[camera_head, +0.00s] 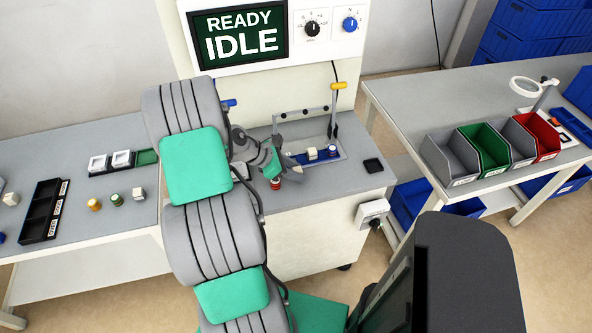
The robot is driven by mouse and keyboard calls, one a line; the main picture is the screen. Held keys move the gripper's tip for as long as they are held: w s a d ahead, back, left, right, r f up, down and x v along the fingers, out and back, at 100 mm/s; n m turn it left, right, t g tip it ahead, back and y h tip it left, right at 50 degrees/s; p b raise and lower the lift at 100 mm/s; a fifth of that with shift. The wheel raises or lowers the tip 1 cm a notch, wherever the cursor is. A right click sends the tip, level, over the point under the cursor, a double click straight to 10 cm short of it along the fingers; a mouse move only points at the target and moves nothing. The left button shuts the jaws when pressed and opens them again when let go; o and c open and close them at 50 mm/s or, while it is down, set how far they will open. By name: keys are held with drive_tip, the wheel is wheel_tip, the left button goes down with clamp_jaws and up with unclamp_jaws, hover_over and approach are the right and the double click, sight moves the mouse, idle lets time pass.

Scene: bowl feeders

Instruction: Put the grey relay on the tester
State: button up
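The tester (362,204) is a light machine with a grey top and a screen (240,33) reading "READY IDLE". On its top, a grey tray-like fixture holds a blue strip (298,159) with an off-white block (312,153) and a blue-and-white cylinder (332,150). A yellow-handled lever (338,87) stands upright behind. My gripper (278,171) is low over the tester top, left of the blocks. A small red-and-white cylinder (275,183) shows just below it; I cannot tell if they touch. The finger gap is hidden. I cannot tell which piece is the grey relay.
A black pad (373,165) lies right of the fixture. The right table has grey, green (483,147) and red bins.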

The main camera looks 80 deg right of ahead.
drive_tip(key=shift+r, duration=0.25)
drive_tip(key=v, duration=1.2)
drive_tip(key=w+a+r+m+t, duration=0.1)
drive_tip(key=w+a+r+t, duration=0.15)
drive_tip(key=w+a, duration=0.5)
drive_tip(key=w+a+r+m+t, duration=0.2)
drive_tip(key=w+a+t, duration=0.2)
drive_tip(key=w+a, duration=0.4)
drive_tip(key=a+r+m+t+y, duration=0.1)
drive_tip(key=a+r+t+y, duration=0.1)
drive_tip(key=a, duration=1.2)
drive_tip(key=w+a+r+m+t+y, duration=0.1)
drive_tip(key=a+r+m+t+y, duration=0.1)
drive_tip(key=a, duration=1.1)
drive_tip(key=shift+a+t+y, duration=0.3)
drive_tip(key=shift+a+t, duration=0.05)
drive_tip(key=shift+a, duration=0.05)
